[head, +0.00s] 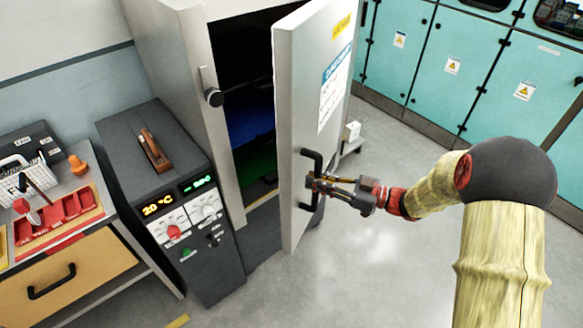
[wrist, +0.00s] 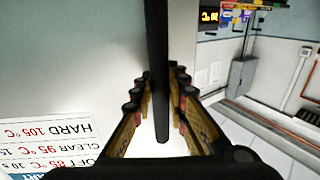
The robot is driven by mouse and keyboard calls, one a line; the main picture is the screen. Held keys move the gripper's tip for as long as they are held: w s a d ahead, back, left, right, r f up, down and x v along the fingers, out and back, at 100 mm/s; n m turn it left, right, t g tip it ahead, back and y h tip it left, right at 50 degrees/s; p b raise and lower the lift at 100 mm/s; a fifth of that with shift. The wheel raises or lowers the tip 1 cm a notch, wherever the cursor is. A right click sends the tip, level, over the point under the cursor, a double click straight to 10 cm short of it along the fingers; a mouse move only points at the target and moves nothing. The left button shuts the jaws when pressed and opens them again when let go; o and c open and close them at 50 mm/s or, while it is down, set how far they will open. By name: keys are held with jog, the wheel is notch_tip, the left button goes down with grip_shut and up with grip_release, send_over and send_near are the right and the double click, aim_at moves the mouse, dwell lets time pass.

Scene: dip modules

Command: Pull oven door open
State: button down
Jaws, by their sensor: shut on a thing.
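The oven door (head: 300,150) is a pale grey panel with a black bar handle (head: 314,160), and it stands ajar from the oven. Through the gap, the dark inside of the oven (head: 238,100) shows, with blue and green surfaces lower down. My gripper (head: 316,186) is at the handle's lower half, shut on the bar, with my arm reaching in from the right. In the wrist view, the handle (wrist: 160,80) runs upright between the two fingers of my gripper (wrist: 162,100). The door's label sheet (wrist: 45,140) shows upside down at lower left.
A dark control cabinet (head: 225,262) with a display and knobs stands left of the oven. A workbench (head: 75,290) with a red tray (head: 68,215) is at far left. Teal cabinets (head: 450,80) line the back right. The grey floor (head: 370,270) before the door is clear.

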jog(key=p+v, duration=0.1)
jog(key=v, duration=0.5)
jog(key=shift+d, duration=0.35)
jog(key=shift+w, duration=0.15)
jog(key=c, duration=1.8)
grip_release()
jog(key=shift+o, duration=0.2)
jog(key=v, duration=1.2)
jog(key=shift+r, duration=0.1)
